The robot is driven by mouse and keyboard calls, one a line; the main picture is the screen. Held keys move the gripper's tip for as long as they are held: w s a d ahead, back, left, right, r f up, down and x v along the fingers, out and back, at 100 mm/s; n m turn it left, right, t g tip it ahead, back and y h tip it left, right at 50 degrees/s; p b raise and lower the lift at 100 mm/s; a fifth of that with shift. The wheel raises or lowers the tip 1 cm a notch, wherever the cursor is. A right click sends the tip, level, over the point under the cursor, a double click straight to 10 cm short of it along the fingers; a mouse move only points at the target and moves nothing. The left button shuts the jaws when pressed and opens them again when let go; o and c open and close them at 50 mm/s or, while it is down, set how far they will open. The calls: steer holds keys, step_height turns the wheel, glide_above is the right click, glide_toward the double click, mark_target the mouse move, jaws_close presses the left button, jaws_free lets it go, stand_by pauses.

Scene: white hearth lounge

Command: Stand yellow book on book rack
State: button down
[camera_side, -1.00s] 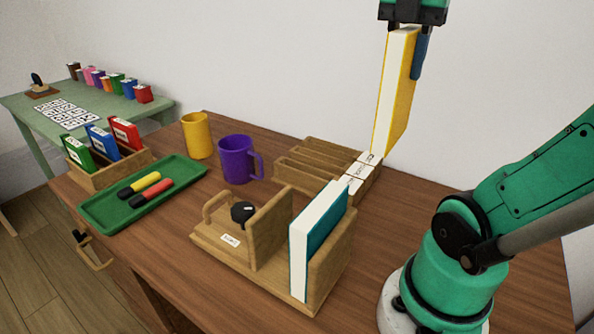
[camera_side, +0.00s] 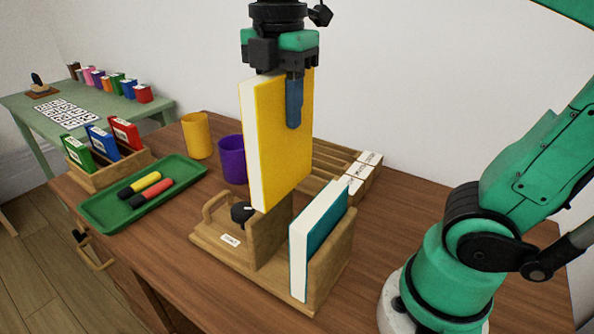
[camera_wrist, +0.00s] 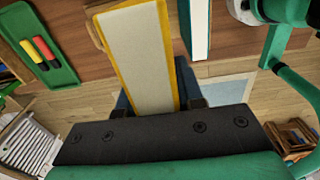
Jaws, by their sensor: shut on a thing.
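The yellow book (camera_side: 285,140) is upright in my gripper (camera_side: 282,85), which is shut on its top edge. It also shows in the wrist view (camera_wrist: 147,55), with its white page edge between the fingers.
A black knobbed object (camera_side: 241,212) sits on the rack's left part. A purple mug (camera_side: 231,162), a yellow mug (camera_side: 197,136) and a green tray (camera_side: 110,207) with two markers are to the left. A wooden slotted holder (camera_side: 330,160) stands behind.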

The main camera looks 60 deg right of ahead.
mark_target(277, 161)
step_height(277, 161, down, 14)
stand_by(1.1)
steer(key=shift+s+f, duration=0.1)
steer(key=shift+f, duration=0.65)
stand_by(0.4)
steer(key=shift+c, duration=2.4)
jaws_free()
steer(key=shift+a, duration=0.1)
steer(key=shift+w+r, duration=0.2)
steer(key=shift+r, duration=1.05)
steer(key=shift+w+r, duration=0.15)
steer(key=shift+r, duration=1.1)
steer(key=shift+w+r, duration=0.2)
steer(key=shift+r, duration=1.05)
